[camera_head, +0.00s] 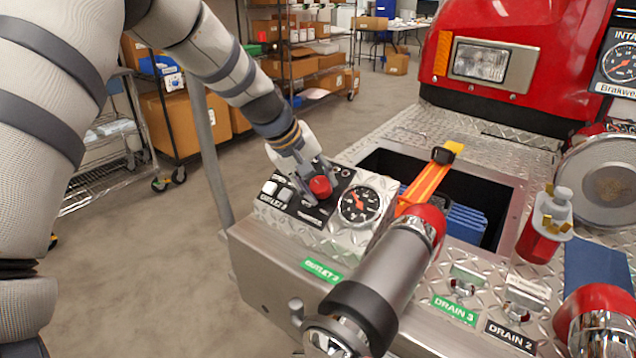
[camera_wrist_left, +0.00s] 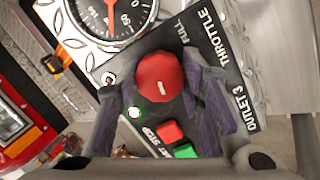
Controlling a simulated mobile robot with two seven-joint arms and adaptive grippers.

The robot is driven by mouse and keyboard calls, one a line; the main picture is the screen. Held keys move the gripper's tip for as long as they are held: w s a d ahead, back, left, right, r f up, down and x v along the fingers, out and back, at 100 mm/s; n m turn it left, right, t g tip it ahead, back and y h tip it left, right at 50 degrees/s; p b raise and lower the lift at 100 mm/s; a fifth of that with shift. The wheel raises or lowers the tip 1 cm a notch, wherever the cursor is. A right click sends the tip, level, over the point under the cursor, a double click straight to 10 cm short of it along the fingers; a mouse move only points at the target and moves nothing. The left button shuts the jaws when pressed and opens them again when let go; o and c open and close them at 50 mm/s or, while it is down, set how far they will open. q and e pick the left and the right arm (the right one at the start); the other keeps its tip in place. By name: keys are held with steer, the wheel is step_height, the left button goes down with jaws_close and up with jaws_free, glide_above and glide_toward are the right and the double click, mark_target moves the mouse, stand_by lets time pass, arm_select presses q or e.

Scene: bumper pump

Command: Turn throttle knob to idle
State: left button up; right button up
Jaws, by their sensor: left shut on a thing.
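The red throttle knob (camera_head: 320,187) stands on the black outlet 3 control panel (camera_head: 298,207) at the left end of the metal bumper. In the left wrist view the knob (camera_wrist_left: 160,78) has a short white mark on its face. The word FULL shows beside it, and the idle label cannot be seen. My left gripper (camera_head: 314,184) reaches down from the upper left and is shut on the knob, with one finger (camera_wrist_left: 205,100) on its right side and the other on its left. My right gripper is not in view.
A round gauge (camera_head: 358,204) sits right of the knob. A large grey nozzle with a red ring (camera_head: 385,275) stands in front. An open well (camera_head: 470,200) holds blue hose and an orange-handled tool (camera_head: 425,185). Red and green buttons (camera_wrist_left: 172,132) lie close to the fingers.

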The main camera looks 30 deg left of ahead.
arm_select(q)
steer(key=n, duration=0.5)
steer(key=shift+s+f+n+t, duration=0.1)
steer(key=shift+n+t, duration=0.2)
steer(key=shift+t, duration=0.1)
steer(key=n, duration=0.5)
steer(key=shift+n+t, duration=0.4)
steer(key=o, duration=1.2)
steer(key=v, duration=1.2)
steer(key=shift+d, duration=0.15)
